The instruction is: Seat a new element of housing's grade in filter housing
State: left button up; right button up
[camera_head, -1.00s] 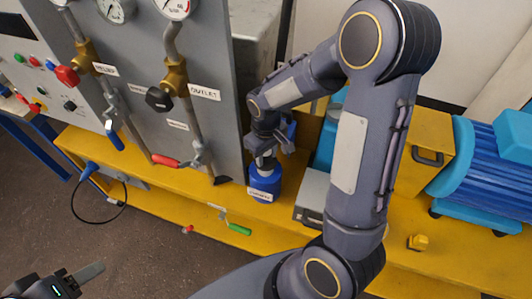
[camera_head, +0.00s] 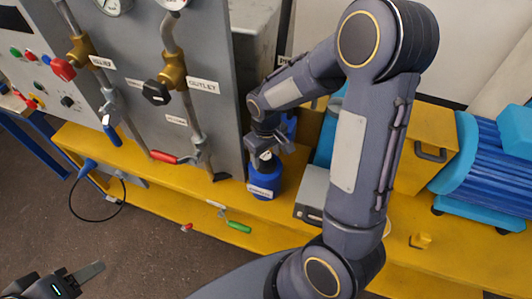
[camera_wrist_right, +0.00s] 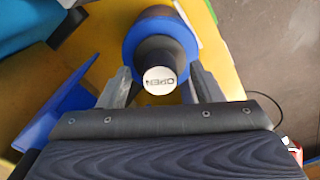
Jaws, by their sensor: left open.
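A blue vessel (camera_head: 264,180) with a white label stands on the yellow bench beside the grey panel. My right gripper (camera_head: 265,158) is at its top, pointing down. In the right wrist view its fingers (camera_wrist_right: 160,78) stand either side of a dark knob (camera_wrist_right: 160,55) with a white cap marked OPEN, above the blue round rim (camera_wrist_right: 132,40). I cannot tell whether the fingers touch the knob. My left gripper (camera_head: 80,281) is open and empty at the lower left. No loose filter element is clearly visible.
The grey panel (camera_head: 215,125) carries gauges, pipes and valves with red, blue and black handles. A grey box (camera_head: 312,196) and a blue motor (camera_head: 485,165) stand to the right. The floor at left is mostly clear.

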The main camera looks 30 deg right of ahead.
jog(key=shift+r, duration=0.1)
notch_tip(320, 180, up, 8)
jog(key=shift+f, duration=0.25)
jog(key=shift+r, duration=0.1)
jog(key=shift+s, duration=0.1)
dwell(0.5)
jog(key=shift+s+r, duration=0.2)
jog(key=shift+r, duration=0.05)
jog(key=s+a+r+m+t+y, duration=0.2)
jog(key=s+r, duration=0.1)
jog(key=s, duration=0.5)
jog(key=s+a+r+m+t+y, duration=0.1)
jog(key=s+a+r+t, duration=0.1)
jog(key=s, duration=0.6)
notch_tip(320, 180, up, 3)
jog(key=shift+f+m+t+y, duration=0.2)
jog(key=shift+m+t+y, duration=0.2)
jog(key=shift+t, duration=0.4)
jog(key=shift+s+a, duration=0.1)
